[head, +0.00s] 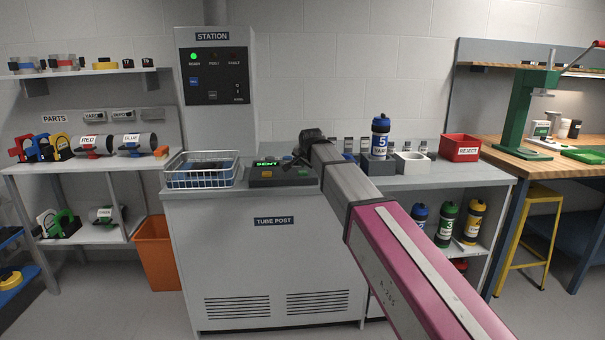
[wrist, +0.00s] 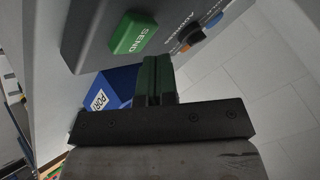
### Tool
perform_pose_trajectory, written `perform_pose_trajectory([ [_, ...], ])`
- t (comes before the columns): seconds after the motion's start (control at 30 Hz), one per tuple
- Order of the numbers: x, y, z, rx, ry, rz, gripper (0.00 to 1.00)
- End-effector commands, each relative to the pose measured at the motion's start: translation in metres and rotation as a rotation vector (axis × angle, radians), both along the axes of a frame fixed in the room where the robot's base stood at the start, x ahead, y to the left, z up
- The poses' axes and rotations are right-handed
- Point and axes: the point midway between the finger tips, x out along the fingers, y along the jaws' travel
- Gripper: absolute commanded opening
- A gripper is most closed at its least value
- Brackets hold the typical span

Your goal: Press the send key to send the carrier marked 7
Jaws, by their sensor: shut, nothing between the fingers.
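The green SEND key (wrist: 133,34) is on a grey panel in the wrist view, beside a black dial (wrist: 190,37) labelled ADDRESS. My gripper (wrist: 158,78) is shut and empty. Its dark green fingertips are close to the key, just below and right of it in that view; I cannot tell whether they touch. In the head view my arm reaches to the console (head: 284,181) on the TUBE POST cabinet (head: 270,255), where lit green text looks like SENT (head: 267,162). I do not see a carrier marked 7; my arm hides part of the console.
A carrier marked 5 (head: 380,140) stands upright in a grey holder right of my arm. A wire basket (head: 200,180) is left of the console. A red REJECT bin (head: 460,148) is further right. Several carriers stand on the lower shelf. The station panel (head: 215,85) shows a green lamp.

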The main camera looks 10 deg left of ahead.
Motion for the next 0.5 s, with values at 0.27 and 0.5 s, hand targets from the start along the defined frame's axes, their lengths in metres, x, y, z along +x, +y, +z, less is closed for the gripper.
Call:
perform_pose_trajectory([
  [0.27, 0.0, 0.0, 0.001, 0.0, 0.0, 0.0, 0.0],
  [0.5, 0.001, 0.0, 0.013, 0.001, -0.003, 0.0, 0.0],
])
